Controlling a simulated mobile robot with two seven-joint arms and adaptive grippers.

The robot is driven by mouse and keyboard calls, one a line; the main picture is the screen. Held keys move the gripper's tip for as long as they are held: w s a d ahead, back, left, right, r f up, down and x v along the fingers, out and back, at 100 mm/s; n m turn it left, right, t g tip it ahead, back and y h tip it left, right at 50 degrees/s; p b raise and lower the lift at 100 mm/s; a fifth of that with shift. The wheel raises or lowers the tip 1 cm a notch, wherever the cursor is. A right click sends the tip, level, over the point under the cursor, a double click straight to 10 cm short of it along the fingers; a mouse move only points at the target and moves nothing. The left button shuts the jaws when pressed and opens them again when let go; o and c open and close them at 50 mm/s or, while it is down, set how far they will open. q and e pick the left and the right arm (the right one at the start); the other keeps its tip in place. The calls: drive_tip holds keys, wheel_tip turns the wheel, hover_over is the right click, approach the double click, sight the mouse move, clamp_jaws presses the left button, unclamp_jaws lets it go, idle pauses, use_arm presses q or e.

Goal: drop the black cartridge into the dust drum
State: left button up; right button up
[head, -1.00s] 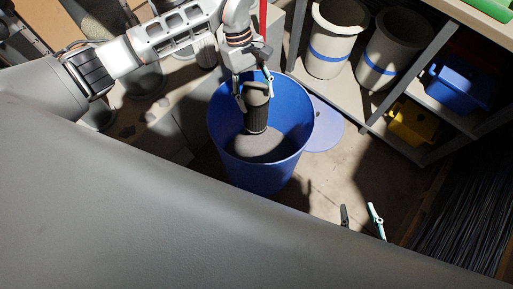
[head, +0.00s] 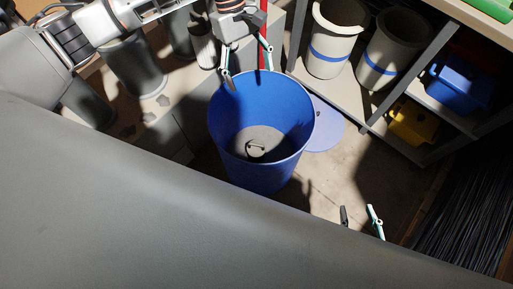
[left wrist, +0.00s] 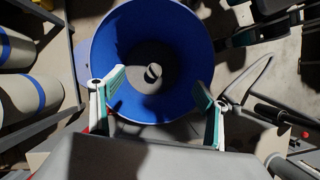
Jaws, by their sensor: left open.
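The blue dust drum (head: 258,176) stands open on the floor in the middle of the head view; it also shows in the left wrist view (left wrist: 190,38). The black cartridge (head: 256,149) lies low inside the drum, mostly lost in shadow, with only its pale handled end clear; that end also shows in the left wrist view (left wrist: 153,73). My left gripper (head: 248,78) is open and empty at the drum's far rim, its fingers spread apart. My right gripper (head: 360,218) shows only its fingertips at the lower right, apart with nothing between them.
A pale blue disc (head: 326,128) lies on the floor beside the drum. Shelving on the right holds grey containers with blue bands (head: 332,45), a blue bin (head: 462,86) and a yellow bin (head: 412,123). Dark cables (head: 468,215) lie at the lower right. Dark cylinders (head: 136,68) stand at upper left.

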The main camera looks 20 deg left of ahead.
use_arm(q)
drive_tip(key=shift+v, duration=2.2)
drive_tip(key=shift+d, duration=0.1)
